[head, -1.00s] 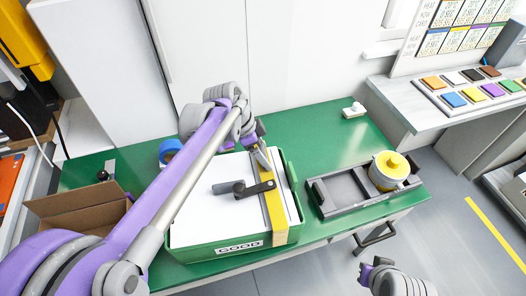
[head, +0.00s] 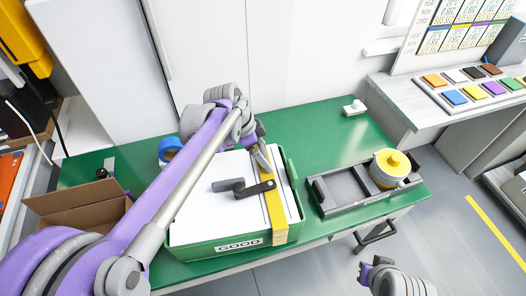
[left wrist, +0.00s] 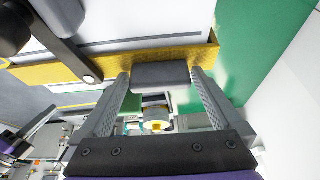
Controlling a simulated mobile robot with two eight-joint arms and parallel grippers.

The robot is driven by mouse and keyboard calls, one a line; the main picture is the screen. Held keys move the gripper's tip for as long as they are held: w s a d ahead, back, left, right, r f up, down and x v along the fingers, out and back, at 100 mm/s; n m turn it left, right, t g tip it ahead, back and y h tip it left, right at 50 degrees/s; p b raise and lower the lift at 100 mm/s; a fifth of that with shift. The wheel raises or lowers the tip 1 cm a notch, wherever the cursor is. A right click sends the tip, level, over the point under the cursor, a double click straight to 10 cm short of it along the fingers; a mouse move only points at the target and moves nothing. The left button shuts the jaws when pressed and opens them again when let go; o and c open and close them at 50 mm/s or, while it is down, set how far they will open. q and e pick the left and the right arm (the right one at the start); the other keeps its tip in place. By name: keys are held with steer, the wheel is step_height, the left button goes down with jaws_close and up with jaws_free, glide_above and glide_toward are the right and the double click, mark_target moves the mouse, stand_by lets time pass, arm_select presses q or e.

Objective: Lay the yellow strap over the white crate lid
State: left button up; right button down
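The white crate lid (head: 205,211) lies on the green crate (head: 218,249), which is labelled GOOD. The yellow strap (head: 275,214) runs front to back over the lid's right part, and its near end hangs over the crate's front. A dark lever with a grey grip (head: 250,188) reaches across the lid to the strap. My left gripper (head: 263,160) is at the strap's far end.
A grey tray (head: 342,191) with a yellow-topped pot (head: 390,168) stands right of the crate on the green bench (head: 310,130). An open cardboard box (head: 75,208) and blue tape (head: 169,149) are at left. A small white item (head: 354,109) sits at the back.

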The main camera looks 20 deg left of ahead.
arm_select(q)
steer(key=v, duration=1)
steer(key=shift+r+p, duration=0.4)
arm_select(e)
steer(key=shift+w+r, duration=0.1)
steer(key=shift+r, duration=0.4)
arm_select(q)
steer(key=shift+a, duration=0.1)
